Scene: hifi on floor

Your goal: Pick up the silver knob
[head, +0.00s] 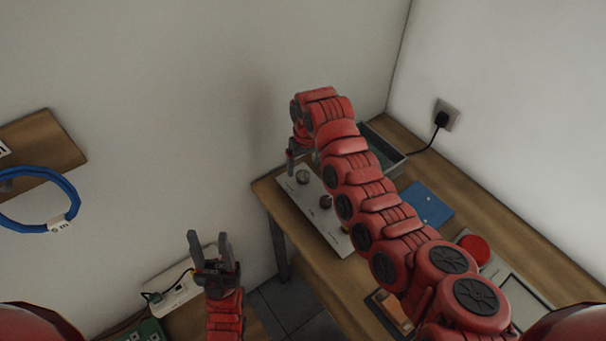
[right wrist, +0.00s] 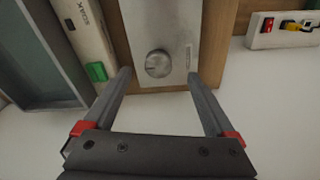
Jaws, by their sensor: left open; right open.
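The silver knob (right wrist: 158,63) is round and sits on a silver faceplate (right wrist: 158,18) in the right wrist view. In the head view the knob (head: 302,177) shows near the far end of the faceplate (head: 333,236) on the table. My right gripper (right wrist: 160,75) is open, with the knob in view between its two fingertips; it is not gripping it. Whether the fingers are level with the knob or above it, I cannot tell. My left gripper (head: 209,237) is open and empty, away from the table at lower left.
A second, darker knob (head: 326,202) sits on the same faceplate. A grey tray (right wrist: 50,65) and a green block (right wrist: 96,72) lie left of the faceplate. The table also holds a blue board (head: 427,204) and a red button (head: 474,248). A power strip (head: 185,291) is low at left.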

